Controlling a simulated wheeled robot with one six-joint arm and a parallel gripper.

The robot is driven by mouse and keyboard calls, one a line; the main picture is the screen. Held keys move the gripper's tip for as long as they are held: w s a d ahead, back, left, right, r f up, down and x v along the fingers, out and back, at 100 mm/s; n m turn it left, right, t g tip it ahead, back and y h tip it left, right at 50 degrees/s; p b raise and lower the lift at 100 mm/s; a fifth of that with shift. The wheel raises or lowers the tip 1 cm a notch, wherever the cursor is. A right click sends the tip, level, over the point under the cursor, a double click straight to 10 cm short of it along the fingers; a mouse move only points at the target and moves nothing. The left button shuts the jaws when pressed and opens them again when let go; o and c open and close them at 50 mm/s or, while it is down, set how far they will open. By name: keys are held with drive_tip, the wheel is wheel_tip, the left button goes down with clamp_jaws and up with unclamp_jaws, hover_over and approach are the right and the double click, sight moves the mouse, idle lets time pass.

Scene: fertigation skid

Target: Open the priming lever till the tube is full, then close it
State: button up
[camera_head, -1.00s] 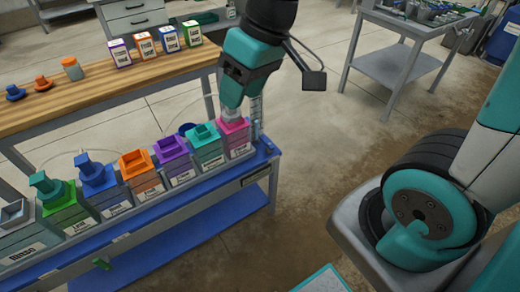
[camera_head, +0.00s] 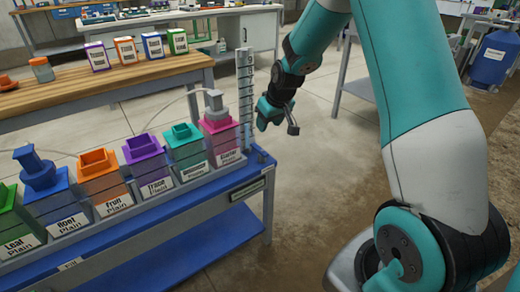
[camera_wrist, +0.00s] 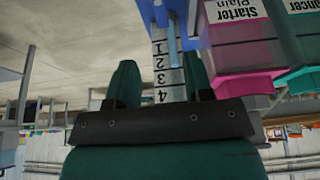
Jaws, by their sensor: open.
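The clear graduated tube (camera_head: 246,95) stands upright at the right end of the blue rack, beside the pink Starter container. In the wrist view the tube (camera_wrist: 166,65) appears upside down, with marks 1 to 4, between and beyond my fingers. A small blue part (camera_head: 262,155) sits at the tube's foot; I cannot tell whether it is the priming lever. The tube's fill is not clear. My gripper (camera_head: 268,114) is open and empty, in the air to the right of the tube. Its two green fingers (camera_wrist: 161,82) are apart in the wrist view.
The pink Starter container (camera_head: 221,140) has a grey cap (camera_head: 215,105) with a hose. Several coloured containers stand in a row to its left on the blue rack (camera_head: 225,184). A wooden bench (camera_head: 130,77) is behind. The floor right of the rack is clear.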

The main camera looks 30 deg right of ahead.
sight(258, 148)
drive_tip(key=b+x, duration=0.2)
drive_tip(key=x, duration=1)
drive_tip(key=shift+f+b, duration=0.2)
drive_tip(key=shift+b, duration=0.1)
drive_tip(key=shift+c, duration=0.2)
drive_tip(key=c, duration=0.8)
drive_tip(key=shift+o, duration=0.2)
